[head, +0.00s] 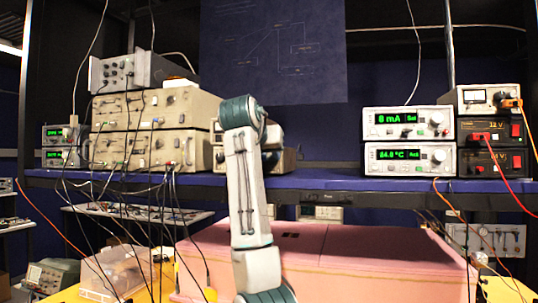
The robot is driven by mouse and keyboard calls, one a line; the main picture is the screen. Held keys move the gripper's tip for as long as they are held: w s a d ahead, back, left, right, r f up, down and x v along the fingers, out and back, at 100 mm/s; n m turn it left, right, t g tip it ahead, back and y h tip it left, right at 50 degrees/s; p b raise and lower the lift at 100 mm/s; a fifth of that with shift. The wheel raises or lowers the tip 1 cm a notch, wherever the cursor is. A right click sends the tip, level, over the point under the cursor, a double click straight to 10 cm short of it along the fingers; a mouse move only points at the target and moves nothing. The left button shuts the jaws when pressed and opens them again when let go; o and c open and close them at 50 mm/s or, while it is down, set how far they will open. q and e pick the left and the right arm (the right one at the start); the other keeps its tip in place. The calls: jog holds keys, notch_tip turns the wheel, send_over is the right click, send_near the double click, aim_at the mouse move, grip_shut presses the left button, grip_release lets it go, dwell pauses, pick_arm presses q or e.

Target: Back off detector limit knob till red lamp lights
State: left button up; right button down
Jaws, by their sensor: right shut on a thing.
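My right arm rises through the middle of the head view and bends over at the top towards the shelf. My right gripper (273,158) is mostly hidden behind my own arm link, at the front of a beige instrument (289,160) on the blue shelf. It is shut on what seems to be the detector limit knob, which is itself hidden. I cannot make out a lit red lamp on the visible part of that instrument. My left gripper is not in view.
The blue shelf (325,182) carries stacked beige units (150,148) at left, green displays reading 8 mA (408,122) and about 84.0 °C (410,158), and power supplies (490,130) at right. A pink foam box (370,250) stands below. Loose cables hang at both sides.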

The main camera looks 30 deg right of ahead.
jog(key=shift+w+a+n+g+h, duration=0.15)
jog(key=shift+n+g+h, duration=0.45)
jog(key=shift+n, duration=0.6)
jog(key=shift+n+g+h, duration=0.3)
jog(key=shift+n+h, duration=0.4)
jog(key=shift+n, duration=0.4)
jog(key=c, duration=1.2)
grip_release()
jog(key=shift+a, duration=0.1)
jog(key=shift+c, duration=0.2)
